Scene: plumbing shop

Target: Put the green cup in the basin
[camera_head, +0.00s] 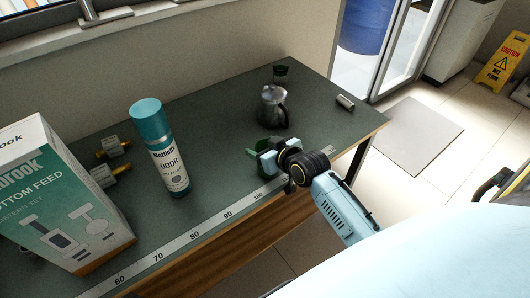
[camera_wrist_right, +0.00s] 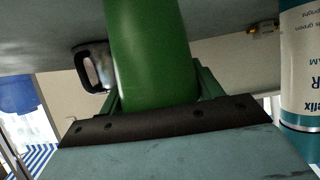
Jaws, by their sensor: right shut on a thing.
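The green cup (camera_head: 250,154) is at the front right part of the grey-green workbench (camera_head: 215,120), partly hidden by my right gripper (camera_head: 267,157). My right gripper is shut on the cup. In the right wrist view the green cup (camera_wrist_right: 150,55) rises between the fingers and fills the middle; its ends cannot be seen in full. I cannot tell whether it touches the bench. I see no basin in either view. My left gripper is not in view.
A teal spray can (camera_head: 160,150), brass fittings (camera_head: 110,147) and a large box (camera_head: 62,200) are left. A yellow caution sign (camera_head: 503,58) stands on the floor.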

